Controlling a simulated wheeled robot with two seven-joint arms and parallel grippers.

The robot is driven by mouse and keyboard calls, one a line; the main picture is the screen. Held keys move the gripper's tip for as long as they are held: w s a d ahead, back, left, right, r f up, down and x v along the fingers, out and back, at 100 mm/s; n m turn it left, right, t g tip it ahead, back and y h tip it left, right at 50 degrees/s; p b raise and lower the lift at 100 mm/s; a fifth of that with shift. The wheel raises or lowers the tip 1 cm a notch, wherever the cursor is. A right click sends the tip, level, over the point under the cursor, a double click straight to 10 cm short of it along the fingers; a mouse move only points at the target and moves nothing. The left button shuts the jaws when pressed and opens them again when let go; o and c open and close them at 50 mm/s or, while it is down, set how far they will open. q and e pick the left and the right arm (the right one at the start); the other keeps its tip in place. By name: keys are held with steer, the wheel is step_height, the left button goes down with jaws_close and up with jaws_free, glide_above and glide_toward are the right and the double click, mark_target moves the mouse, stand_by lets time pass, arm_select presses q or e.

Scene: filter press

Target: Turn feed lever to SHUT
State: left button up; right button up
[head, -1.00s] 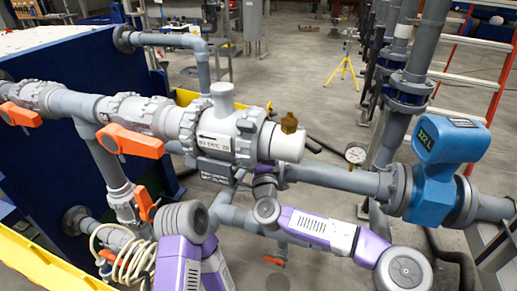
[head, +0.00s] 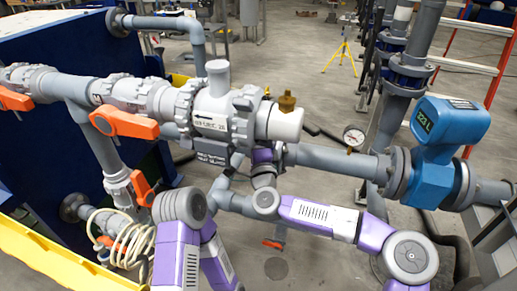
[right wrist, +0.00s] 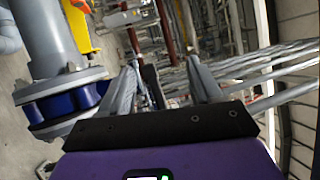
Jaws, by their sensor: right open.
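A large lever (head: 124,124) lies along the horizontal pipe at the middle left. Another lever (head: 14,99) is at the left edge, and a smaller one (head: 143,188) is tilted on the downpipe. My right arm reaches in from the lower right, and its purple wrist is under the grey pipe body; its fingertips are hidden there. In the right wrist view my right gripper (right wrist: 166,88) is open with nothing between its fingers. My left gripper is out of view.
A blue flow meter (head: 438,150) and a pressure gauge (head: 354,136) stand right of the valves. A brass fitting (head: 287,103) tops the pipe end. A coiled cream hose (head: 122,238) hangs lower left beside a yellow rim (head: 60,262).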

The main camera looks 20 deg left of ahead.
steer(key=b+v, duration=0.3)
steer(key=v, duration=0.4)
steer(key=shift+f, duration=0.1)
